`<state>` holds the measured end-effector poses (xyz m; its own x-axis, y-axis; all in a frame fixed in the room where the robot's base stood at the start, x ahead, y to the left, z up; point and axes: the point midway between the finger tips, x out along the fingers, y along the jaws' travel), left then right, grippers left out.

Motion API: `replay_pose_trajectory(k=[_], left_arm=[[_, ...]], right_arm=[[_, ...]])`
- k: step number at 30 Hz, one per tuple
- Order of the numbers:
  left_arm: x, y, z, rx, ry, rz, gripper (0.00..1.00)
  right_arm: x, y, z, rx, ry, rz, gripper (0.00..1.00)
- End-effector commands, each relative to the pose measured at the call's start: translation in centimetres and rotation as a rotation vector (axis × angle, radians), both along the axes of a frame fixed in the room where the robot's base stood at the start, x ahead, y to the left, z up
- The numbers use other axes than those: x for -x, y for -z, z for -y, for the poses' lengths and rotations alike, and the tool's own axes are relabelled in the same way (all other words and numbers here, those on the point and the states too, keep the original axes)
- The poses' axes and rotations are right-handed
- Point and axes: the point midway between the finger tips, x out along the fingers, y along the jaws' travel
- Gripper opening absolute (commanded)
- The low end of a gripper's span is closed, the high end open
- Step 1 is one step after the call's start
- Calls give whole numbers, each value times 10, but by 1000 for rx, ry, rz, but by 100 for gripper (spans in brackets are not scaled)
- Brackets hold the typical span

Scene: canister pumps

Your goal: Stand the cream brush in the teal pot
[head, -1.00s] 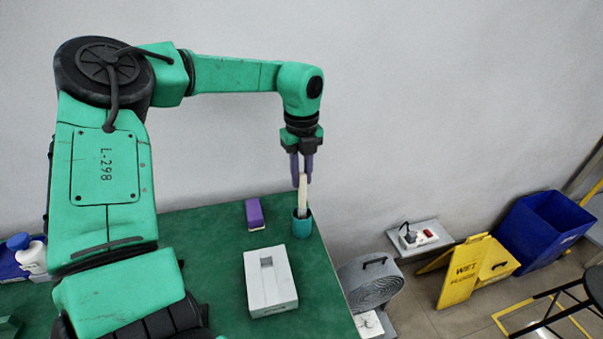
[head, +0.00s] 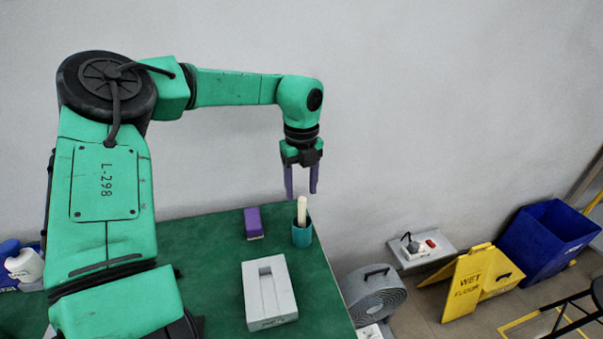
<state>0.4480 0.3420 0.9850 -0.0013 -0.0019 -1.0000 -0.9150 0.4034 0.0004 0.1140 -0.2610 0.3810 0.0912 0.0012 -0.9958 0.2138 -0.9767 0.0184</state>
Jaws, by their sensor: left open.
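The cream brush (head: 302,207) stands in the teal pot (head: 302,235) near the right edge of the green table. Its upper end sticks out above the rim and its lower part is hidden inside the pot. It looks nearly upright. My left gripper (head: 301,194) has purple fingers that point down. It is open and empty, with its fingertips just above the top of the brush. My right gripper is not in view.
A purple block (head: 253,223) lies left of the pot on the green table (head: 215,260). A light grey slotted block (head: 284,303) sits in front. White bottles (head: 26,266) stand at far left. A grey hose reel (head: 377,293) and a yellow sign (head: 468,283) are beyond the table's right edge.

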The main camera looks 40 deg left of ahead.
Motion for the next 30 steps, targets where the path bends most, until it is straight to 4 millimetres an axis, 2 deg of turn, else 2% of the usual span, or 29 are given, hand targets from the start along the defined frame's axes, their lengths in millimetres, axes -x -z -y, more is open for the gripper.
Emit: replay_pose_trajectory(k=[5,12,15,19,30], left_arm=[[-1,-39,0,-4,0,6,59],[-1,-111,0,-4,-1,4,59],[-1,-130,-1,-2,-1,2,59],[0,-140,0,0,0,1,59],[0,-140,0,1,1,0,59]], right_arm=[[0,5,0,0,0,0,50],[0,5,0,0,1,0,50],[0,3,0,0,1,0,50],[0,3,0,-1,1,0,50],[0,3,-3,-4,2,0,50]])
